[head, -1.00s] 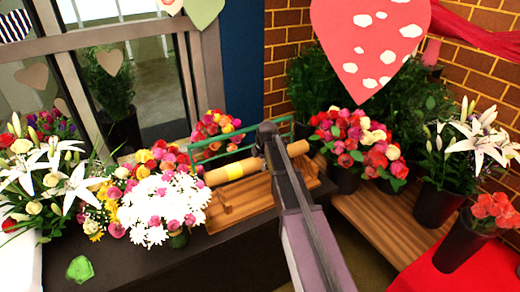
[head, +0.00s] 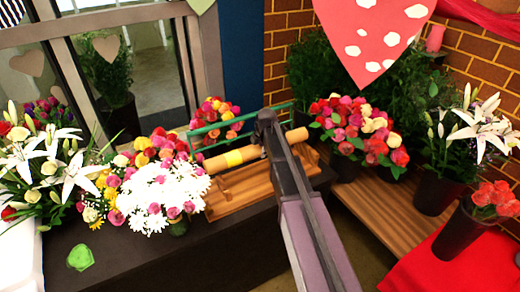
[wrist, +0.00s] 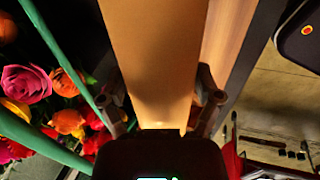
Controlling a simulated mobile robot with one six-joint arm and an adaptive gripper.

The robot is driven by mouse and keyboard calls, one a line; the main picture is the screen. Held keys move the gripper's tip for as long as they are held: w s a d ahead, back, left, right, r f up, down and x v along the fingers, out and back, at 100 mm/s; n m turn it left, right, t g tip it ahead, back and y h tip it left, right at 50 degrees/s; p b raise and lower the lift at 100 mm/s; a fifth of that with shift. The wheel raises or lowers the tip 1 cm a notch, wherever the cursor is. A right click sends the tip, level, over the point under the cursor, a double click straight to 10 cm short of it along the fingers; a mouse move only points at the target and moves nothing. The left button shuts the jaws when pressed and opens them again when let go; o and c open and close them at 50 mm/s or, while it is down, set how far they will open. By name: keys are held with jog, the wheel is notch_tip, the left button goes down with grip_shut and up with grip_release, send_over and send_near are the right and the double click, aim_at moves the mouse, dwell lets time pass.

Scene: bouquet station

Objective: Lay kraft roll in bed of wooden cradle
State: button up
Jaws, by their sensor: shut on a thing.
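The wooden cradle (head: 237,195) stands on the dark counter just in front of and below the roll. In the wrist view the roll (wrist: 155,60) runs between the two fingers of my gripper (wrist: 161,103), which is shut on it. Wood that looks like the cradle (wrist: 230,40) shows along the roll's right side. My arm hides the gripper and part of the roll in the head view. I cannot tell whether roll and cradle touch.
A green frame (head: 215,129) stands close behind the roll; its bars also show at left in the wrist view. White daisies (head: 160,195) crowd the cradle's left end. Rose buckets (head: 362,135) stand at right. A green object (head: 80,256) lies on the counter front.

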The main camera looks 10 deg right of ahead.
jog(key=shift+f+b, duration=5.15)
jog(key=shift+f, duration=0.2)
jog(key=o, duration=1.1)
jog(key=shift+r, duration=0.2)
